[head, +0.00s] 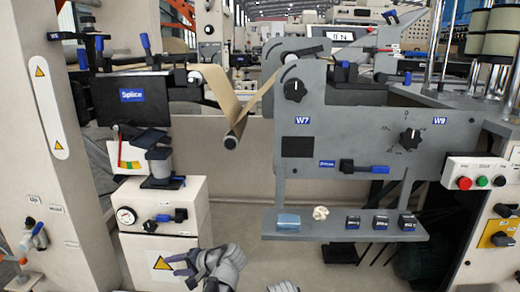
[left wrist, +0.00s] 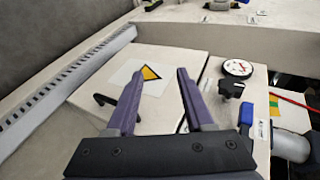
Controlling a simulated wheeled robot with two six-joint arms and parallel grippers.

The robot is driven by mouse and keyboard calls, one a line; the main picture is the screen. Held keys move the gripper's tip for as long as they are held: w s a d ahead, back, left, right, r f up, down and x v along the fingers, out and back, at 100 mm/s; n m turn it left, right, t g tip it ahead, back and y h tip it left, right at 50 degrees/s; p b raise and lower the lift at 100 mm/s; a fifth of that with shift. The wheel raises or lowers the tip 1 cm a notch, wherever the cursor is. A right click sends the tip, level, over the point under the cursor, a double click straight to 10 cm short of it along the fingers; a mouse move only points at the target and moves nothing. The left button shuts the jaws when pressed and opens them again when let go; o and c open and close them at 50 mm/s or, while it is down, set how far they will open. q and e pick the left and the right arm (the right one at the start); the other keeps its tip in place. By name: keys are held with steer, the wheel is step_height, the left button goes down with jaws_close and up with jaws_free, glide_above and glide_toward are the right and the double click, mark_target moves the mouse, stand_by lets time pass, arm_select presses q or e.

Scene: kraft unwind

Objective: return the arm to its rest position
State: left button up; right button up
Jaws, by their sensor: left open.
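My left gripper (head: 180,264) is low in the head view, in front of the cream cabinet with the pressure gauge. It is open and empty. In the left wrist view its two purple fingers (left wrist: 160,78) stand apart with nothing between them. Behind them is a pale panel with a yellow warning triangle (left wrist: 150,73). I cannot tell whether the fingers touch the panel. A small pale ribbed piece, perhaps part of my right arm, shows at the bottom edge of the head view, but my right gripper itself is not visible.
The cabinet (head: 190,205) carries a gauge (head: 126,216) and a black knob (left wrist: 232,88). A grey shelf (head: 345,232) holds a blue block (head: 288,222), a crumpled pale lump (head: 320,212) and several dark blocks. A button box (head: 480,172) is at right.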

arm_select(q)
steer(key=s+d+f+n+g+h, duration=0.3)
steer(key=s+d+f+h, duration=0.7)
steer(key=s+f+h, duration=0.15)
steer(key=s+d+r+m+g+y+p, duration=0.1)
steer(key=s+d+r+m+p, duration=0.15)
steer(key=d+r+p, duration=0.3)
steer(key=s+d+r+m+p, duration=0.2)
steer(key=s+d+r+p, duration=0.2)
steer(key=d+r+p, duration=0.15)
step_height(320, 180, up, 37)
steer(key=p, duration=3.6)
steer(key=shift+f+n, duration=0.2)
steer(key=shift+n, duration=0.15)
